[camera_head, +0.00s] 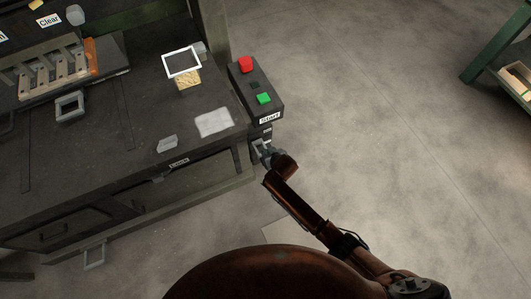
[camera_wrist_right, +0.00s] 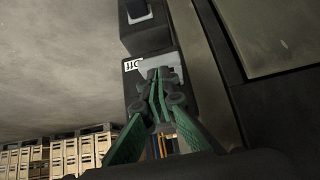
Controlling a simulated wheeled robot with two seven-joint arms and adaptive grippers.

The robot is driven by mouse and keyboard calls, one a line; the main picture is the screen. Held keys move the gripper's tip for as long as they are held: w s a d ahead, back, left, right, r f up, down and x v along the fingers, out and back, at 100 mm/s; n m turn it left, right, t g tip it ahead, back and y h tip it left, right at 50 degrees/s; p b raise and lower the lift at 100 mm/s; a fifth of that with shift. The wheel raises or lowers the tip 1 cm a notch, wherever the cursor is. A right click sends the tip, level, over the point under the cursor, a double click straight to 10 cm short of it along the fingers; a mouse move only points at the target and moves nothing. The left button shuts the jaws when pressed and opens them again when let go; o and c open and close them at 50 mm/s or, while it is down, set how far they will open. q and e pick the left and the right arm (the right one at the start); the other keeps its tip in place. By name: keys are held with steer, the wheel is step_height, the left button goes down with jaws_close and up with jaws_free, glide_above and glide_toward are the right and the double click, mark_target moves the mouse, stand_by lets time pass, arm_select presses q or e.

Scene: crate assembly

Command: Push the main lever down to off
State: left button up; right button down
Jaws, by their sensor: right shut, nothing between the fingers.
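The main lever shows in the right wrist view as a light grey bar (camera_wrist_right: 160,66) on a dark housing (camera_wrist_right: 133,86). A white label (camera_wrist_right: 132,65) that seems to read "Off" upside down is beside it. My right gripper (camera_wrist_right: 160,82) is shut and empty, its fingertips at the grey bar; I cannot tell whether they touch it. In the head view my right gripper (camera_head: 265,152) is at the bench's right end, just below the control box, and hides most of the lever. My left gripper is not in view.
The control box (camera_head: 262,96) has a red button (camera_head: 246,64), a green button (camera_head: 264,98) and a "Start" label. The dark bench (camera_head: 110,125) carries a rack (camera_head: 60,75), a white frame (camera_head: 182,63) and small grey parts. Open floor (camera_head: 400,120) lies right.

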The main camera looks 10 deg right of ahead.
steer(key=shift+f, duration=0.1)
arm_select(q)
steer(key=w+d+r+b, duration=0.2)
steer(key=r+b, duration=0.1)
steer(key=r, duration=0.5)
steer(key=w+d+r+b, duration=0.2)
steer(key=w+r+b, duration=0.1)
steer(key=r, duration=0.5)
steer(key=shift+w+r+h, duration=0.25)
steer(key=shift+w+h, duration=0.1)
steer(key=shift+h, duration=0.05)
arm_select(e)
step_height(320, 180, down, 8)
steer(key=t+y, duration=0.1)
steer(key=t, duration=0.3)
steer(key=shift+s+r, duration=0.25)
steer(key=shift+d, duration=0.1)
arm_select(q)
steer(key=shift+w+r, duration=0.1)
arm_select(e)
steer(key=shift+r, duration=0.1)
